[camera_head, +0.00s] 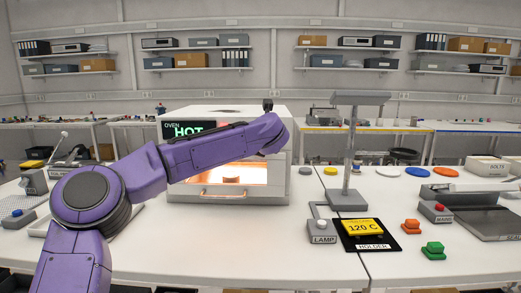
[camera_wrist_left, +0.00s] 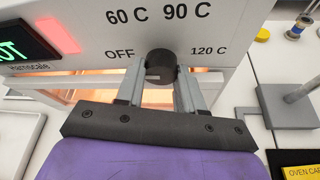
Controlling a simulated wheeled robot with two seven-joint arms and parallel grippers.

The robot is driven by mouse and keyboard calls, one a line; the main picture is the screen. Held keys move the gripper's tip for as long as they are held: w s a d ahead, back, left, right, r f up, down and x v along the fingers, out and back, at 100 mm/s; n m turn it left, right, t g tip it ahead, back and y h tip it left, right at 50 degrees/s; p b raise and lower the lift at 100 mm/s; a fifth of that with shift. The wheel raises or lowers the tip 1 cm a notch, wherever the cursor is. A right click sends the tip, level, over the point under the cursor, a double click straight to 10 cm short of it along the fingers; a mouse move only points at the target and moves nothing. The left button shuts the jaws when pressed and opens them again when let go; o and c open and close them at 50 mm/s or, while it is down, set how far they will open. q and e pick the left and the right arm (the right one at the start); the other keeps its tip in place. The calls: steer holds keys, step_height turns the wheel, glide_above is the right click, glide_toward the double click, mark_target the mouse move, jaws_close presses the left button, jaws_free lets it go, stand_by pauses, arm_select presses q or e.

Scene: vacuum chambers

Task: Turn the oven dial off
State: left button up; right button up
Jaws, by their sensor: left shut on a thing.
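The white oven (camera_head: 222,200) stands on the bench with a glowing orange window and a display (camera_head: 190,130) reading HOT. In the left wrist view, the round black dial (camera_wrist_left: 160,64) is on its front, with OFF at its left, 60 C and 90 C above, and 120 C at its right. My left gripper (camera_wrist_left: 160,84) is shut on the dial, one finger on each side. I cannot tell where the dial points. In the head view my purple left arm crosses the oven front and hides the dial. My right gripper is not in view.
A grey stand (camera_head: 349,165) and a box marked LAMP (camera_head: 323,237) are close by. Orange and green buttons (camera_head: 432,249) lie further right. The bench front before the oven is clear.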

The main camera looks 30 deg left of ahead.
arm_select(q)
steer(key=shift+f+n, duration=0.15)
steer(key=shift+n, duration=0.25)
stand_by(0.3)
steer(key=o, duration=1)
steer(key=shift+o, duration=0.2)
steer(key=b+v, duration=0.2)
steer(key=v, duration=0.8)
steer(key=shift+s+r, duration=0.2)
steer(key=shift+s, duration=0.2)
